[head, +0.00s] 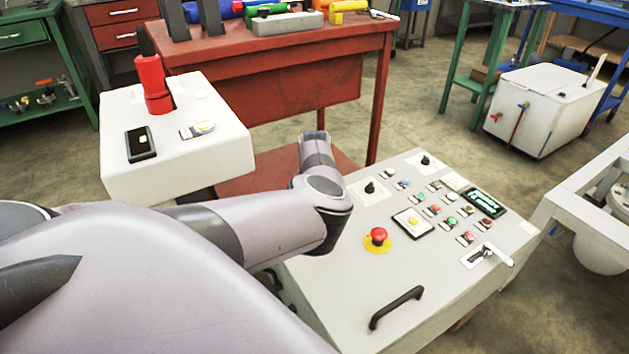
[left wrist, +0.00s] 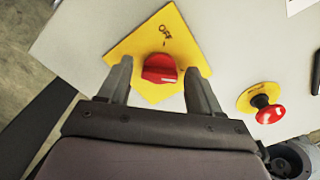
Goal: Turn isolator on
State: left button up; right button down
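The isolator knob (left wrist: 159,68) is a red rotary handle on a square yellow plate (left wrist: 130,44) in the left wrist view. The plate carries a dark mark and lettering that looks like OFF beside the knob. My left gripper (left wrist: 157,74) is open, with one finger on each side of the knob and a small gap on both sides. I cannot tell how deep the fingertips reach. In the head view my left arm crosses from the left, and its gripper and the isolator are hidden. My right gripper is in neither view.
A red mushroom button (left wrist: 269,114) sits on a yellow disc right of the isolator. The head view shows a grey control console (head: 340,290) with buttons, a red stop button (head: 377,236) and a black handle (head: 396,307). A white box (head: 175,175) stands behind my arm.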

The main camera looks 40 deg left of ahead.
pick_arm(q)
jog(key=shift+r, duration=0.2)
notch_tip(320, 180, up, 6)
jog(key=shift+r+p, duration=0.1)
jog(key=shift+p, duration=1.15)
jog(key=shift+r, duration=0.3)
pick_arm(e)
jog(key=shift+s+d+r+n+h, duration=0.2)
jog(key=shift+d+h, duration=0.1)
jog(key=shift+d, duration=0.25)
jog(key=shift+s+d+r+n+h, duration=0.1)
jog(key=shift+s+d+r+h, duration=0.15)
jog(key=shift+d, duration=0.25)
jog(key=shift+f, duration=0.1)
